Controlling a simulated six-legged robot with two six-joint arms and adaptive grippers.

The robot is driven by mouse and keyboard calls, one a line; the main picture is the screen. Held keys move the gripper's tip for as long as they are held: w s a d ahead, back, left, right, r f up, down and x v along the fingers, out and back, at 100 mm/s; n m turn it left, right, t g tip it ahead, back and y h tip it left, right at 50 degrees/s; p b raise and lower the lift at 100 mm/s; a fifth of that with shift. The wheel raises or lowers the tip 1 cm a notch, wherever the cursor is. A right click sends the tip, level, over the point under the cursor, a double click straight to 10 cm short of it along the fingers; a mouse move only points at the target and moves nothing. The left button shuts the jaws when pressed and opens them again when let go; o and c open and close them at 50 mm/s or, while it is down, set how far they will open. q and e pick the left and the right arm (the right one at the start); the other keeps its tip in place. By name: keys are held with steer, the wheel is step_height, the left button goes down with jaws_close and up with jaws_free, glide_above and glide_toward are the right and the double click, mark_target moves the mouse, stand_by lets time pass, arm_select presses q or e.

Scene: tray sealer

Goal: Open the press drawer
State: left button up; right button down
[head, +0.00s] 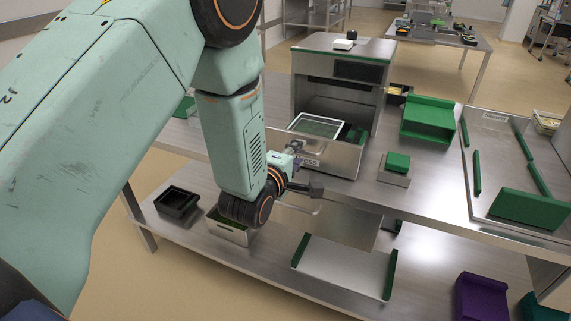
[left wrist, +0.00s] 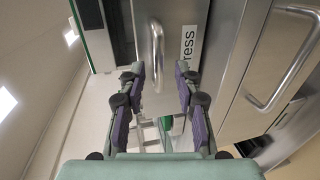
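The tray sealer (head: 342,68) stands on the steel table, with a white-rimmed tray (head: 302,123) in its open bay. Below the bay is a steel front (head: 338,158) with a small label. In the left wrist view, a panel labelled "Press" (left wrist: 188,55) carries a bar handle (left wrist: 157,55). My left gripper (head: 311,169) is in front of the sealer's steel front. Its purple-padded fingers (left wrist: 161,85) are spread, with the Press handle ahead of the gap and nothing between them. I cannot tell whether the drawer is pulled out. My right gripper is not in view.
A second, larger handle (left wrist: 292,65) is at right in the wrist view.

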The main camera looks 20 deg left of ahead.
arm_select(q)
steer(key=v, duration=1)
steer(key=shift+s+r, duration=0.15)
steer(key=shift+s, duration=0.2)
steer(key=s+a+f+m+g, duration=0.1)
steer(key=s+f+m+g, duration=0.7)
steer(key=f+m, duration=0.55)
steer(key=s+f+m+g, duration=0.1)
steer(key=s+f+g, duration=0.1)
steer(key=s+f, duration=0.2)
steer(key=s+f+m+g, duration=0.1)
steer(key=s+f+g, duration=0.2)
steer(key=s, duration=0.8)
steer(key=s+a+f+m+g, duration=0.1)
steer(key=s+f+g, duration=0.1)
steer(key=s+f, duration=0.5)
steer(key=shift+s+m+g+y, duration=0.3)
steer(key=shift+s+m, duration=0.05)
steer(key=shift+s, duration=0.15)
